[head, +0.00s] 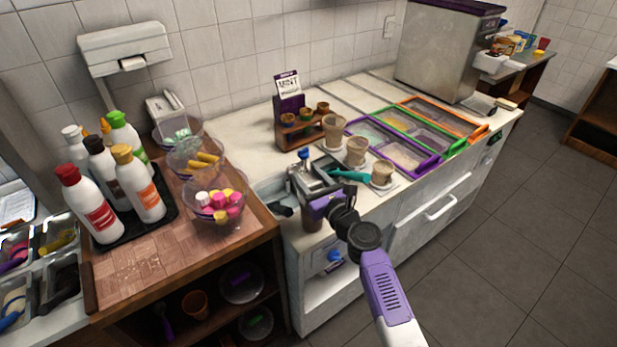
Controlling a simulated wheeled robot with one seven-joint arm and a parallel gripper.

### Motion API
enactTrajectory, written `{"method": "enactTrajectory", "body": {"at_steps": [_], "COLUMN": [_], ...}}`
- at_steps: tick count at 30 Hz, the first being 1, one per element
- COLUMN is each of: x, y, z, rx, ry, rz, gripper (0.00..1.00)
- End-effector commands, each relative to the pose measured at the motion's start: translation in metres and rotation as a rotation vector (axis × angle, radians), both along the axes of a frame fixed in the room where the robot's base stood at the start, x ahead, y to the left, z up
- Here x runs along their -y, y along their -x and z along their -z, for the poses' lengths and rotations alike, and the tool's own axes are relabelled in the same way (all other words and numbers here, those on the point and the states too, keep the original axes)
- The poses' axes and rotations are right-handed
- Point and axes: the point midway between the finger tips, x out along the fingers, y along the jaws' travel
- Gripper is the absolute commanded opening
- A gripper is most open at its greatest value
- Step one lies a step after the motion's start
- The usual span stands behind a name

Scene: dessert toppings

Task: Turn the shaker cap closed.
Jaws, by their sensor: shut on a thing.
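A small dark brown jar, which looks like the shaker (312,224), stands upright at the front left edge of the white counter. My gripper (313,203) is directly over it, with its fingers down at the jar's top. It is shut on the top of the jar, which looks to be the shaker cap. The fingers and wrist hide the cap, so I cannot tell how far it is turned.
Purple, green and orange framed bins (437,160) are farther right. A wooden cart (150,262) with bottles and bowls adjoins the counter on the left.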

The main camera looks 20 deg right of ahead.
Motion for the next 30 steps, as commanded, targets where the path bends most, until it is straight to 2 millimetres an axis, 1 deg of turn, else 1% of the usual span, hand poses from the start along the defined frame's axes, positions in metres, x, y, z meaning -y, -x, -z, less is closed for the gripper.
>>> {"method": "enactTrajectory", "body": {"at_steps": [3, 4, 5, 6, 7, 16, 19, 23, 30], "x": [0.0, 0.0, 0.0, 0.0, 0.0, 0.0, 0.001, 0.005, 0.012], "y": [0.0, 0.0, 0.0, 0.0, 0.0, 0.0, 0.005, 0.021, 0.057], "z": [-0.001, -0.001, -0.001, -0.001, -0.001, 0.0, 0.0, -0.001, 0.0], "rx": [0.001, 0.001, 0.001, 0.001, 0.001, 0.0, 0.0, 0.0, -0.001], "ry": [0.0, 0.0, 0.0, 0.0, 0.0, 0.0, 0.0, -0.001, 0.001], "rz": [0.0, 0.0, 0.0, 0.0, 0.0, 0.0, 0.0, 0.001, 0.0], "gripper": [0.07, 0.51, 0.57, 0.65, 0.69, 0.69, 0.69, 0.69, 0.69]}}
